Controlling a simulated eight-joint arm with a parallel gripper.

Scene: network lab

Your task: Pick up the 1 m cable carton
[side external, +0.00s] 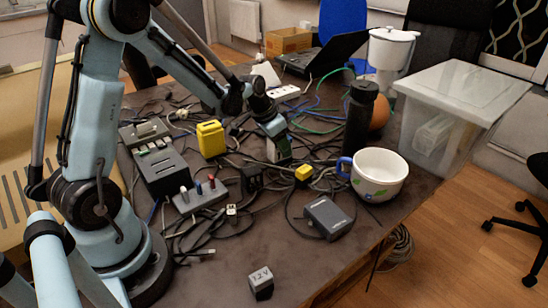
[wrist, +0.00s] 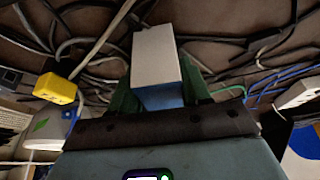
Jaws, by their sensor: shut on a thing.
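A small box-shaped carton (wrist: 155,58), pale grey on its large face and blue on a lower face, sits between the green fingers of my gripper (wrist: 160,92) in the wrist view. I take it for the 1 m cable carton; no lettering on it is readable. The fingers press on its left and right sides. In the side view my gripper (side external: 279,148) points down over the middle of the table and mostly hides the carton. I cannot tell whether the carton touches the table.
Loose cables cover the table (side external: 215,275) around my gripper. A yellow block (side external: 210,139) is to the left, a yellow plug (side external: 304,173) just right. A black bottle (side external: 359,115), white mug (side external: 379,174) and clear bin (side external: 462,92) stand farther right. The front table area is clearer.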

